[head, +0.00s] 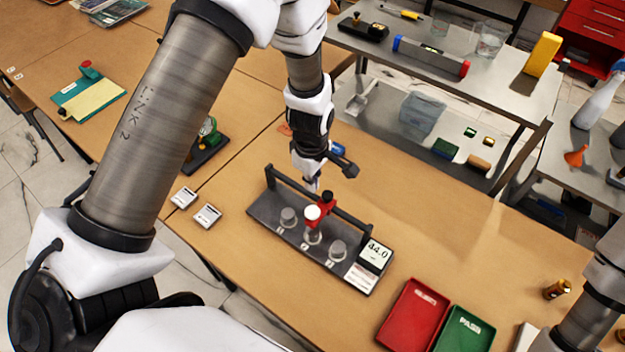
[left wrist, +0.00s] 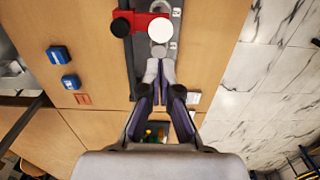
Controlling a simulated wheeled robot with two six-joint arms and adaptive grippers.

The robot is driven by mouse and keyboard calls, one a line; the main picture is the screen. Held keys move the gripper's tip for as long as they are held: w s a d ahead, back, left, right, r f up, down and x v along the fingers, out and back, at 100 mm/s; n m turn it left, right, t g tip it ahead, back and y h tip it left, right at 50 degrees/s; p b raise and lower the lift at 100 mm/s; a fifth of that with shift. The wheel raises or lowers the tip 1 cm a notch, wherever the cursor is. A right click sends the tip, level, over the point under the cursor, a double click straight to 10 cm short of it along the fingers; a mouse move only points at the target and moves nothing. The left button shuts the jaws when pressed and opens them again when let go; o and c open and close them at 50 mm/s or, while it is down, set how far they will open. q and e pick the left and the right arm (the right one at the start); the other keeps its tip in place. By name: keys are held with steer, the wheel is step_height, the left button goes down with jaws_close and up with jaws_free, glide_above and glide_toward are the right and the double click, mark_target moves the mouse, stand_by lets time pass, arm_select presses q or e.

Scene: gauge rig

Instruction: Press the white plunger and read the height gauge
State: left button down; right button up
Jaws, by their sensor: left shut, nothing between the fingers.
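The gauge rig (head: 261,213) stands on the wooden table, with a dark rail and several grey cylinders on its base. A red gauge head with a black knob (head: 326,198) sits on the rail, above the middle cylinder (head: 312,236). Its white plunger (head: 313,212) faces up; it also shows in the left wrist view (left wrist: 160,30). The display (head: 375,254) reads 44.0. My left gripper (head: 313,184) is shut and empty, just behind the plunger in the head view. In the left wrist view its fingertips (left wrist: 159,65) appear short of the plunger, apart from it.
A red tray (head: 413,315) and a green tray marked PASS (head: 465,332) lie right of the rig. Two small white-topped blocks (head: 207,215) lie left of it. A metal bench (head: 460,75) with tools stands behind.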

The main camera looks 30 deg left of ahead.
mark_target(311, 213)
arm_select(q)
step_height(311, 213, down, 11)
steer(key=b, duration=0.8)
steer(key=shift+r+b, duration=0.1)
steer(key=shift+b, duration=0.2)
arm_select(e)
step_height(311, 213, down, 10)
steer(key=shift+s+f, duration=0.1)
arm_select(q)
steer(key=shift+s+r, duration=0.1)
steer(key=shift+s+r, duration=0.1)
arm_select(e)
steer(key=shift+s+r, duration=0.15)
steer(key=shift+r, duration=0.05)
arm_select(q)
step_height(311, 213, down, 3)
steer(key=shift+r+b, duration=0.2)
steer(key=shift+b, duration=0.2)
arm_select(e)
steer(key=shift+f, duration=0.55)
arm_select(q)
steer(key=shift+s+r, duration=0.1)
steer(key=shift+s, duration=0.05)
arm_select(e)
steer(key=shift+s+r, duration=0.1)
